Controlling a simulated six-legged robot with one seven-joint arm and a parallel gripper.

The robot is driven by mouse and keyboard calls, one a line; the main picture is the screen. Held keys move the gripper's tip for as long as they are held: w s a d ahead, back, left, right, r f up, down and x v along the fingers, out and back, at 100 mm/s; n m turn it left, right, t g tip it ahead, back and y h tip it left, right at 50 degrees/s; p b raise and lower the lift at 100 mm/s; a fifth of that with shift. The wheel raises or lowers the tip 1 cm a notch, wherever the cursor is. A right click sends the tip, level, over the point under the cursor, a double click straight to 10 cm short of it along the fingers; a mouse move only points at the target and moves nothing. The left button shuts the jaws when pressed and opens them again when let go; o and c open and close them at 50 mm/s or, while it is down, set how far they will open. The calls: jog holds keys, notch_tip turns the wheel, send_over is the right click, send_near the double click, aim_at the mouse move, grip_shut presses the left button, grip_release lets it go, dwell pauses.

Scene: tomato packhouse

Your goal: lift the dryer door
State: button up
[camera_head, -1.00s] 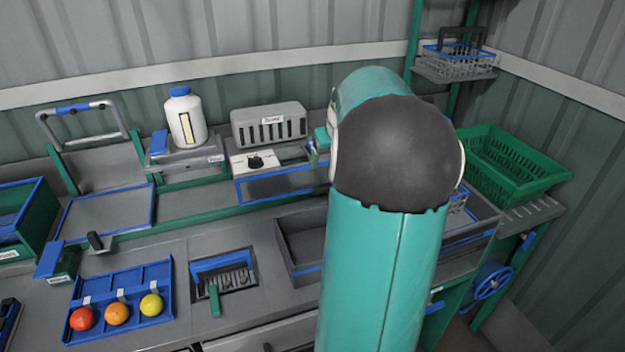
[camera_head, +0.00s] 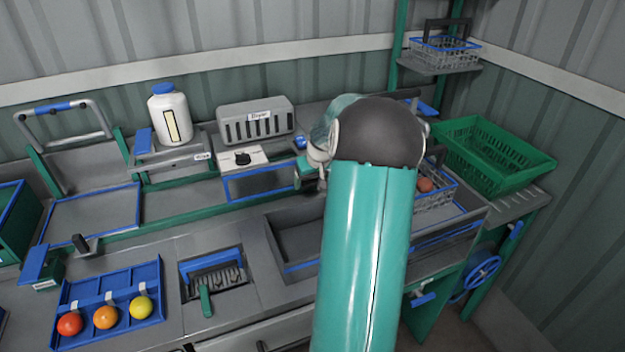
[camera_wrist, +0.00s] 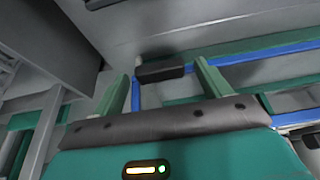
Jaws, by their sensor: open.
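The dryer (camera_head: 255,122) is a grey slotted box with a label at the back of the bench, above a white panel with a black knob (camera_head: 243,159). Below it is the dryer door (camera_head: 258,184), a blue-framed panel that looks down. My gripper (camera_head: 308,172) is at the door's right end, partly hidden by my arm. In the wrist view my gripper (camera_wrist: 163,74) is open, its two green fingers apart. A dark handle-like block (camera_wrist: 160,72) on a blue bar shows between the fingertips. I cannot tell whether the fingers touch it.
A grey tray (camera_head: 297,243) lies in front of the door. A white jar (camera_head: 170,115) stands to the left. A blue rack (camera_head: 108,305) with three tomatoes is front left. A wire basket (camera_head: 436,190) and a green crate (camera_head: 490,155) are right of my arm.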

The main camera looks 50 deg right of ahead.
jog(key=c, duration=1.4)
